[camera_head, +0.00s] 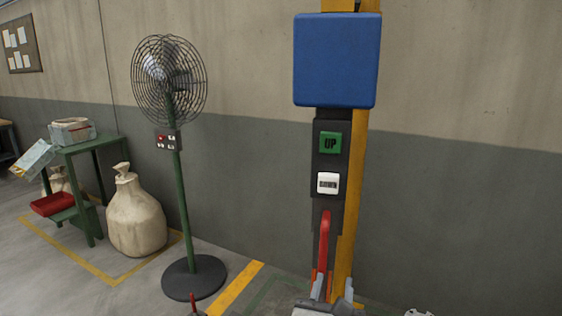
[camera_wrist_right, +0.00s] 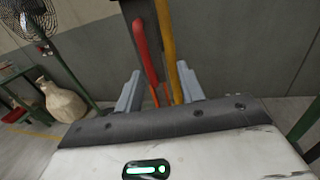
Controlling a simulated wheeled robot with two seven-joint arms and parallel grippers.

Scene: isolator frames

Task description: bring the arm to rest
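My right gripper (camera_head: 333,285) is at the bottom of the head view, in front of the lower end of the control post. In the right wrist view my right gripper (camera_wrist_right: 158,75) has its two grey fingers wide apart, with nothing held between them. A red lever (camera_head: 323,240) hangs on the dark panel of the post. In the wrist view the red lever (camera_wrist_right: 147,50) shows beyond the fingers, in line with the gap; its exact distance cannot be told. My left gripper is not in view.
The yellow post (camera_head: 353,190) carries a blue box (camera_head: 337,60), a green UP button (camera_head: 330,143) and a white display (camera_head: 327,183). A standing fan (camera_head: 180,190), a sack (camera_head: 136,215) and a green table (camera_head: 88,145) stand to the left. The grey wall right of the post is bare.

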